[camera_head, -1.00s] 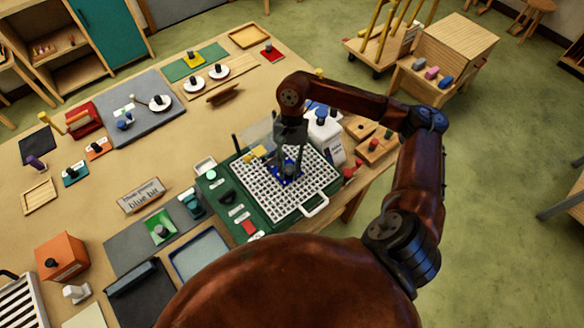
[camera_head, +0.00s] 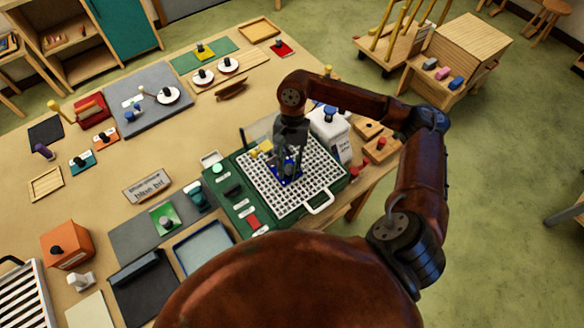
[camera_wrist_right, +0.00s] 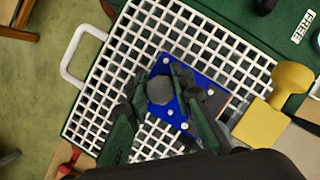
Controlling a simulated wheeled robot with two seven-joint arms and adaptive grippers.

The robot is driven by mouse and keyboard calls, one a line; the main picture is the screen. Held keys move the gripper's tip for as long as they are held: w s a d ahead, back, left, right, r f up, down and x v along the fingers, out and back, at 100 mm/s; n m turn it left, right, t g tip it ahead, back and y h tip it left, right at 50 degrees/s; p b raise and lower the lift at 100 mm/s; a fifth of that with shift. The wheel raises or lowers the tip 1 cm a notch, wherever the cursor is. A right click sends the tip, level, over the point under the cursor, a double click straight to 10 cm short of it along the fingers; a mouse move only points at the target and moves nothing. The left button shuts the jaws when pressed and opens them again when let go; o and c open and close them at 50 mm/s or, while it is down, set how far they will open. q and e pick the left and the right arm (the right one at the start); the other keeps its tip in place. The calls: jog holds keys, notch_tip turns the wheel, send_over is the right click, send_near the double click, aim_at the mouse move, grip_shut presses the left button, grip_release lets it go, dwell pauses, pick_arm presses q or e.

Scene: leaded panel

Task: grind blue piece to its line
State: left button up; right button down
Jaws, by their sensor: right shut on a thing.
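My right gripper (camera_head: 288,158) is over the white grid (camera_head: 318,172) of the green grinder (camera_head: 228,206). In the right wrist view its fingers (camera_wrist_right: 158,90) are shut around the grey knob (camera_wrist_right: 160,89) of the blue piece (camera_wrist_right: 206,86). The blue piece is a flat plate with small white dots; it also shows below the gripper in the head view (camera_head: 290,174). It lies on or just above the grid; I cannot tell which. A yellow-knobbed block (camera_wrist_right: 290,78) is beside it. Its line is not clear to me. My left gripper is out of view.
A white container (camera_head: 330,132) stands behind the grid, and wooden blocks (camera_head: 380,147) lie to its right. A "blue bit" sign (camera_head: 148,187), a blue-rimmed tray (camera_head: 203,248) and a green piece (camera_head: 164,218) lie to the left. Bare table shows around the sign.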

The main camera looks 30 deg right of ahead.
aim_at(302, 169)
jog(key=shift+a, duration=0.2)
jog(key=shift+d, duration=0.2)
jog(key=shift+w+d+b, duration=0.15)
jog(key=shift+d+b, duration=0.55)
jog(key=shift+d, duration=0.55)
jog(key=shift+d, duration=0.15)
jog(key=shift+d+b, duration=0.65)
jog(key=shift+d, duration=0.6)
jog(key=shift+a, duration=0.15)
jog(key=shift+a, duration=1.3)
jog(key=shift+a, duration=0.1)
